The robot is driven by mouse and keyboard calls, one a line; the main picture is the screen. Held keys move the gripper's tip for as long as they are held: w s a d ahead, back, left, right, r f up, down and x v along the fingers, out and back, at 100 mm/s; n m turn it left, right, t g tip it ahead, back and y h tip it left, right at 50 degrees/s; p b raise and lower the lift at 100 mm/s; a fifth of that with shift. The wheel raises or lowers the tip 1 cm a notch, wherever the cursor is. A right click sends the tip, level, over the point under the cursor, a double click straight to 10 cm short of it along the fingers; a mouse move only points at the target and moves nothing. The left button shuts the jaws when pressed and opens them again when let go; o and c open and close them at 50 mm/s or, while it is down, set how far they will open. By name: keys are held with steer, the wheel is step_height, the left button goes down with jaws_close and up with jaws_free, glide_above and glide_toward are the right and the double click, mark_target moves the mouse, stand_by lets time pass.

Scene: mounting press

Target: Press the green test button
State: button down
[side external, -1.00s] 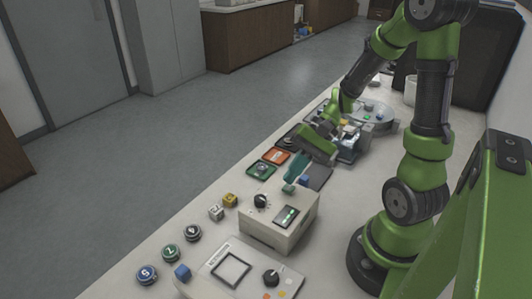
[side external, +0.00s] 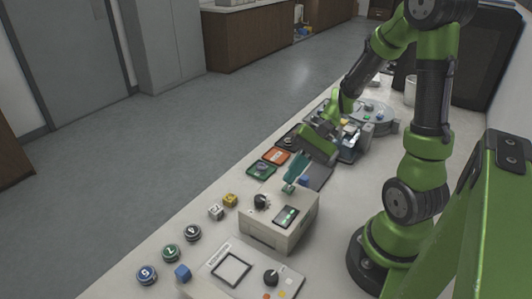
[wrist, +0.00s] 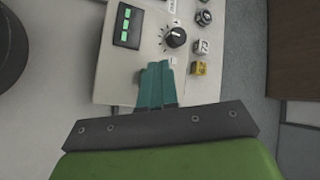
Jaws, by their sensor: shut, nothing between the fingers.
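A beige instrument box (side external: 262,232) stands on the bench, with a dark display (side external: 286,216) lit by green segments and a black knob (side external: 261,201) on its top. My gripper (side external: 289,188) has its teal fingers together and empty, pointing down at the rear part of the box top. In the wrist view, the fingertips (wrist: 160,66) lie over the box panel (wrist: 112,85), below the knob (wrist: 175,37) and display (wrist: 128,25). I cannot make out a separate green button; the fingers may hide it. Whether the tips touch the panel cannot be told.
Yellow (side external: 230,200) and white (side external: 215,212) cubes and several round lettered pieces lie left of the box. A second panel unit (side external: 240,272) stands in front. Orange (side external: 276,156) and green (side external: 261,169) trays and a blue cube (side external: 304,181) lie behind the box.

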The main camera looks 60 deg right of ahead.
mark_target(292, 186)
steer(key=shift+f, duration=0.4)
steer(key=shift+f, duration=0.45)
stand_by(0.6)
steer(key=shift+r, duration=0.9)
steer(key=shift+r, duration=2.5)
